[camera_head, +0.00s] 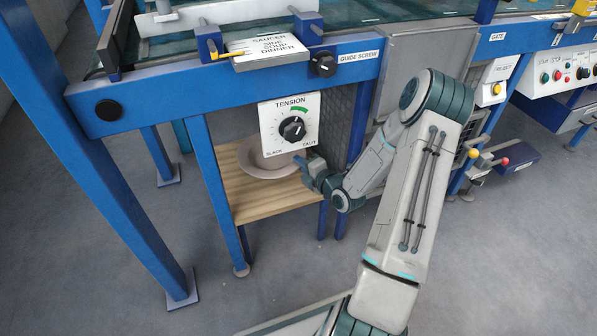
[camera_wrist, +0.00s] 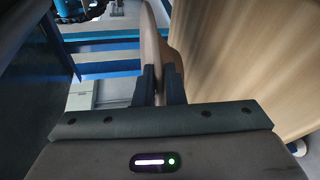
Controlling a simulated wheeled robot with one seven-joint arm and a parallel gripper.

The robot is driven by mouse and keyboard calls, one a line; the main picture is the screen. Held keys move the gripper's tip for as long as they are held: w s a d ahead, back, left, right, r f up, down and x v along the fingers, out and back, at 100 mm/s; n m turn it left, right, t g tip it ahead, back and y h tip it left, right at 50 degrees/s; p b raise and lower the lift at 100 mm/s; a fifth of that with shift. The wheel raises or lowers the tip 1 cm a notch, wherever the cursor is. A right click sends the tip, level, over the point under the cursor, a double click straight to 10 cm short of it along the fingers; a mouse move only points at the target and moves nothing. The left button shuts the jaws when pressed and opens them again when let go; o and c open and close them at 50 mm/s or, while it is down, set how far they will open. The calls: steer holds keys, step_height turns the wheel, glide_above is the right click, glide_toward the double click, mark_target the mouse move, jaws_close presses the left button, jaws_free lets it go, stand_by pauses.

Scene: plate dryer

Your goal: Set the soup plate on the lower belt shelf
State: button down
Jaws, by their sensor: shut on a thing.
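The soup plate (camera_head: 262,164) is a pale, pinkish-beige round plate with a wide rim. It lies roughly level at the lower wooden shelf (camera_head: 250,204), beneath the blue belt frame. The tension panel hides part of its back right side. My gripper (camera_head: 308,163) reaches in from the right at the plate's right edge. In the wrist view the plate (camera_wrist: 152,40) shows edge-on, with its rim between the two dark fingers (camera_wrist: 160,82) of my shut gripper. The shelf's wood surface (camera_wrist: 255,50) runs close beside it. I cannot tell whether the plate's base touches the wood.
The tension panel (camera_head: 290,125) with a black knob hangs just above the plate. A blue front leg (camera_head: 218,185) stands at the shelf's left. The blue crossbeam (camera_head: 170,98) runs overhead. The shelf's front part is bare.

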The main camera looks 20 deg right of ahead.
steer(key=shift+w+a, duration=0.1)
steer(key=shift+w, duration=0.25)
steer(key=shift+w+f+b, duration=0.15)
steer(key=shift+f+b, duration=0.45)
steer(key=shift+f, duration=0.25)
steer(key=shift+w+f+b, duration=0.15)
steer(key=shift+f+b, duration=0.45)
steer(key=shift+f, duration=0.2)
steer(key=shift+f, duration=0.1)
steer(key=c, duration=1.5)
jaws_free()
